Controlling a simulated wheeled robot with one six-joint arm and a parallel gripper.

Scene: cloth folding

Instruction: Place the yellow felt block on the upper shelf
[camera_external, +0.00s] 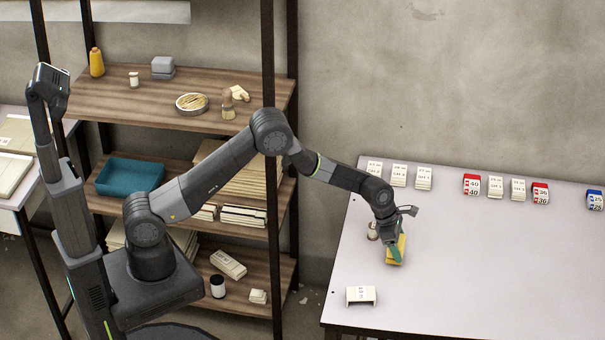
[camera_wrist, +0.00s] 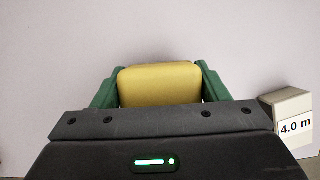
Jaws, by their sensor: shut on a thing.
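The yellow felt block (camera_external: 392,254) is at the left part of the white table in the external view. My gripper (camera_external: 396,250) is shut on it, with green fingers on either side. In the wrist view the yellow block (camera_wrist: 160,84) sits between the two green fingers of my gripper (camera_wrist: 158,88). I cannot tell whether the block touches the table. The upper shelf (camera_external: 140,112) is a brown wooden board on the rack at the left.
Several labelled blocks line the table's back edge. A dark rack post (camera_external: 268,60) stands at the shelf's front right. A teal bin (camera_external: 130,176) sits on the shelf below.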

